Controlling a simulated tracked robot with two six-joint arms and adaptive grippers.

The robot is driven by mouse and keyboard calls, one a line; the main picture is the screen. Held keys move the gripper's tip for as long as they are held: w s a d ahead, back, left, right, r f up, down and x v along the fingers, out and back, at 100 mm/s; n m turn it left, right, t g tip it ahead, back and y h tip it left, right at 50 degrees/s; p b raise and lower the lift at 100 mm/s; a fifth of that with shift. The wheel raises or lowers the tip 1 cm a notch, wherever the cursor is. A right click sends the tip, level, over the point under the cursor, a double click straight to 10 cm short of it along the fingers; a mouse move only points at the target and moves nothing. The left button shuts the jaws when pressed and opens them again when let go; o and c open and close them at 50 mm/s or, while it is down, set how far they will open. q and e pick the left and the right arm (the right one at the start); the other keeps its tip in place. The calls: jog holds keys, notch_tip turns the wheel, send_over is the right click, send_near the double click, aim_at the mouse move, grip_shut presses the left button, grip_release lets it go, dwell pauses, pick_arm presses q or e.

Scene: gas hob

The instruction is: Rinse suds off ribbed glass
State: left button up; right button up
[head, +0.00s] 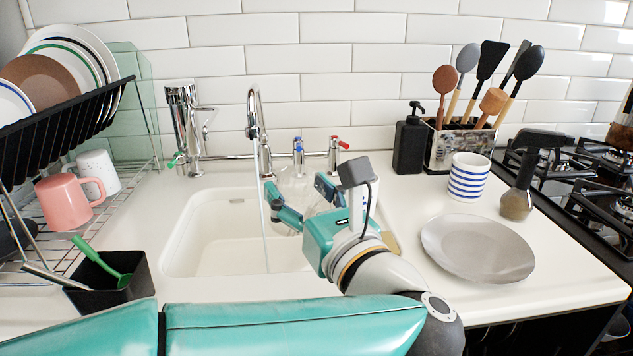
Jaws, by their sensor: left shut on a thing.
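My left gripper (297,203) reaches over the white sink (185,240) from the front. Its fingers are shut on a clear glass (292,186), which is faint against the white wall and sink. The gripper hides part of the glass, and I cannot make out its ribs or any suds. The chrome tap (253,110) runs, and a thin water stream (264,235) falls into the sink just left of the glass. I cannot tell whether the stream touches the glass. My right gripper is not in view.
A dish rack (75,115) with plates and mugs stands left, above a black caddy (110,285) with a green brush. Right are a grey plate (478,247), a striped cup (468,177), a soap bottle (408,145), a utensil holder (460,145) and the hob (600,180).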

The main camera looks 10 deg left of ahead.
pick_arm(q)
jog(key=shift+w+a+r, duration=0.1)
jog(key=shift+a, duration=0.3)
jog(key=shift+w+a+f+p, duration=0.2)
jog(key=shift+w+a+p, duration=0.3)
jog(key=shift+w, duration=0.25)
jog(key=w+a+f, duration=0.2)
jog(key=w+a, duration=0.5)
jog(key=a, duration=0.1)
jog(key=shift+w+f, duration=0.2)
jog(key=shift+w, duration=0.2)
jog(key=shift+w+d, duration=0.1)
jog(key=shift+w+d, duration=0.35)
